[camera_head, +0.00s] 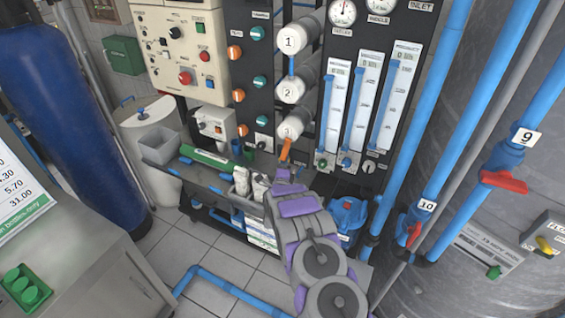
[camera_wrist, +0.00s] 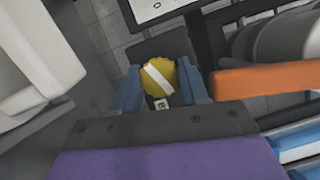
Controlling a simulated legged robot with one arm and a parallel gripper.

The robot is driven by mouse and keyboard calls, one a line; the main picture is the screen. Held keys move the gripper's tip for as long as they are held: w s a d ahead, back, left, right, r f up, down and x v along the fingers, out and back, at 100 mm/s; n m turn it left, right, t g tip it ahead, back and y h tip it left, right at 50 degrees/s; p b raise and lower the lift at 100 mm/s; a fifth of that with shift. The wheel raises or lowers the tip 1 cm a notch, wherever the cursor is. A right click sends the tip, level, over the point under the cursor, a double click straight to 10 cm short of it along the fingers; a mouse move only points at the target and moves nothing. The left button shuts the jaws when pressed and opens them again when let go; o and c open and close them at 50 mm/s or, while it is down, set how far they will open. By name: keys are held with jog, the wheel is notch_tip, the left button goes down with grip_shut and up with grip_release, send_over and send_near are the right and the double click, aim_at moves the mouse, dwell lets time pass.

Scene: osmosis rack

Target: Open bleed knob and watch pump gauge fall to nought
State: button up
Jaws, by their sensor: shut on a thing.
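A round yellow knob with a white stripe (camera_wrist: 157,78) sits between the two blue-grey fingers of my gripper (camera_wrist: 159,84) in the wrist view. The fingers are shut on its sides, and the stripe lies tilted. In the head view my gripper (camera_head: 285,174) is low in front of the rack, below an orange part (camera_head: 286,149), and the knob is hidden there. Two round dial gauges stand at the top of the rack, a left gauge (camera_head: 342,13) and a right gauge (camera_head: 379,6) cut by the picture edge. Their labels and exact readings are too small to tell.
The orange part also shows as a bar (camera_wrist: 265,81) close right of my gripper. White numbered cylinders (camera_head: 292,90) and flow tubes (camera_head: 363,100) stand above. Blue pipes with red-handled valves (camera_head: 503,182) are at right. A steel counter (camera_head: 85,265) stands at lower left.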

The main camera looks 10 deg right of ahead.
jog(key=shift+s+d+f, duration=0.15)
jog(key=shift+f, duration=0.15)
jog(key=o, duration=0.8)
jog(key=shift+r, duration=0.15)
jog(key=p+v, duration=0.2)
jog(key=v, duration=1.5)
